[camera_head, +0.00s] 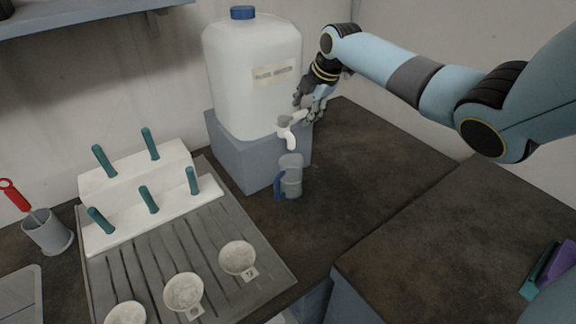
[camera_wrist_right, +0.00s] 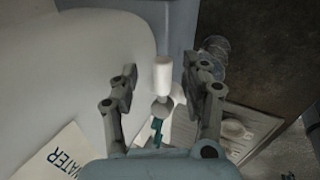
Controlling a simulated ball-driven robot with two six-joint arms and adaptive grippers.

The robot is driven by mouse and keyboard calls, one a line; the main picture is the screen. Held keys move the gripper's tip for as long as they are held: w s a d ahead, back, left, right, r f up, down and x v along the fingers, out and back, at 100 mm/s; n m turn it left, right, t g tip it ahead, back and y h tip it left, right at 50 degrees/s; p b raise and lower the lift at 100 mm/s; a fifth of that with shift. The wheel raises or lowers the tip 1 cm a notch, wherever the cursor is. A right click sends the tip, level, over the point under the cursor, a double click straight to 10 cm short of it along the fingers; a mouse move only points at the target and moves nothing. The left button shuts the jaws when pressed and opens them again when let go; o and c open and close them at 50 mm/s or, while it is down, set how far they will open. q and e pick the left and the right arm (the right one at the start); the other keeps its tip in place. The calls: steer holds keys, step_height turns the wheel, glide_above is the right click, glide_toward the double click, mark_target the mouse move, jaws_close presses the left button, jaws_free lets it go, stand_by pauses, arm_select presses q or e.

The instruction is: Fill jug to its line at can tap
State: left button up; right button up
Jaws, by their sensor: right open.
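The jug (camera_head: 291,172), clear with a blue handle, stands upright on the counter under the tap; its fill line is too small to make out. In the right wrist view the jug (camera_wrist_right: 214,58) shows partly behind a finger. The white can (camera_head: 250,75) with a blue cap stands on a grey block (camera_head: 240,160). Its white tap (camera_head: 287,132) points down over the jug. My right gripper (camera_head: 304,108) is at the tap's lever, open. In the right wrist view the white lever (camera_wrist_right: 162,75) lies between the open fingers (camera_wrist_right: 162,92). My left gripper is not in view.
A ribbed draining board (camera_head: 215,225) holds a white rack (camera_head: 130,215) with teal pegs and several white dishes (camera_head: 238,258). A grey cup (camera_head: 47,232) with a red-handled tool stands at left. The counter right of the jug (camera_head: 370,170) is clear.

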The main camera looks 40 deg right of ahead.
steer(key=v, duration=1.1)
steer(key=shift+r, duration=0.2)
steer(key=shift+s, duration=0.1)
